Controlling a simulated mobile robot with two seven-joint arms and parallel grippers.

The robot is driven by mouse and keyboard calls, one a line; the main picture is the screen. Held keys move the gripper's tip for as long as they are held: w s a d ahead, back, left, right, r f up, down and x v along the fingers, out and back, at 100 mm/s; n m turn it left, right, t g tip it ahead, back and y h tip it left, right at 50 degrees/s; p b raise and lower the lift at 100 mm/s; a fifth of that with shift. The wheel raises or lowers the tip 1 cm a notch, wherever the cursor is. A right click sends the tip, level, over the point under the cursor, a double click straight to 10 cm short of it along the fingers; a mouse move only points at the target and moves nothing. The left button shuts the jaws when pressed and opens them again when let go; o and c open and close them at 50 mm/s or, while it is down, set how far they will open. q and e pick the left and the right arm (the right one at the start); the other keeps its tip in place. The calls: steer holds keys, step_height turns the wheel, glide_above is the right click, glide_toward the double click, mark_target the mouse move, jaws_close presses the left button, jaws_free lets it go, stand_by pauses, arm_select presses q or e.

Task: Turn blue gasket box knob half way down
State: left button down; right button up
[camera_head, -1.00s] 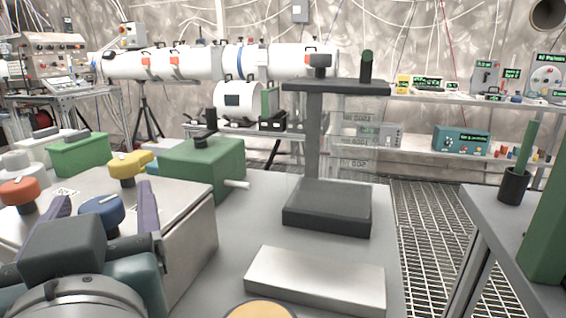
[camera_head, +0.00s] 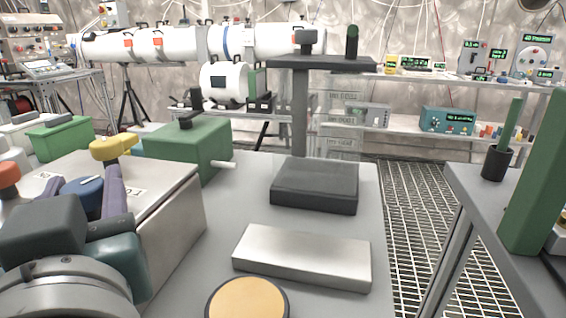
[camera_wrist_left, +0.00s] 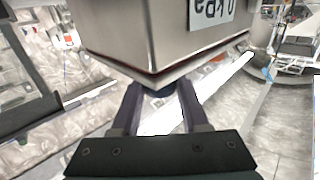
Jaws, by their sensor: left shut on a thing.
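The gasket box (camera_head: 165,215) is a silvery metal box at the lower left of the head view. It carries a red knob (camera_head: 8,174), a blue knob (camera_head: 82,188) and a yellow knob (camera_head: 110,147) on top. My left gripper (camera_head: 84,178) has purple fingers and is shut on the blue knob; its dark body hides part of the box. In the left wrist view, the fingers (camera_wrist_left: 159,88) stand on both sides of the blue knob (camera_wrist_left: 158,90), mostly covered by the box (camera_wrist_left: 165,40). My right gripper is not in view.
A green box (camera_head: 190,150) with a black handle stands just behind the gasket box. A dark stand (camera_head: 315,185), a metal block (camera_head: 303,257) and a tan disc (camera_head: 247,300) occupy the table (camera_head: 215,255). A second table (camera_head: 480,200) is at the right.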

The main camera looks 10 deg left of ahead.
arm_select(q)
steer(key=shift+m+t+h, duration=0.3)
steer(key=shift+h, duration=0.1)
steer(key=m+t+h+b, duration=0.1)
steer(key=m+h, duration=0.1)
steer(key=h, duration=0.2)
steer(key=m+t+h+b, duration=0.2)
steer(key=m+h, duration=0.1)
steer(key=shift+f+h, duration=0.1)
steer(key=shift+h, duration=0.3)
steer(key=m+h, duration=0.3)
steer(key=h, duration=0.1)
steer(key=shift+b, duration=0.3)
steer(key=m+h, duration=0.1)
steer(key=h, duration=0.1)
steer(key=m+h, duration=0.1)
steer(key=h, duration=0.1)
steer(key=shift+r+m+p, duration=0.25)
steer(key=shift+m+p, duration=0.05)
steer(key=shift+p, duration=0.05)
steer(key=m+g+h+p, duration=0.1)
steer(key=m+g+h, duration=0.1)
steer(key=h, duration=0.2)
steer(key=shift+m, duration=0.4)
steer(key=shift+f+m+g+h+p, duration=0.1)
steer(key=shift+m+g+h+p, duration=0.4)
steer(key=shift+m+h, duration=0.15)
steer(key=shift+h, duration=0.25)
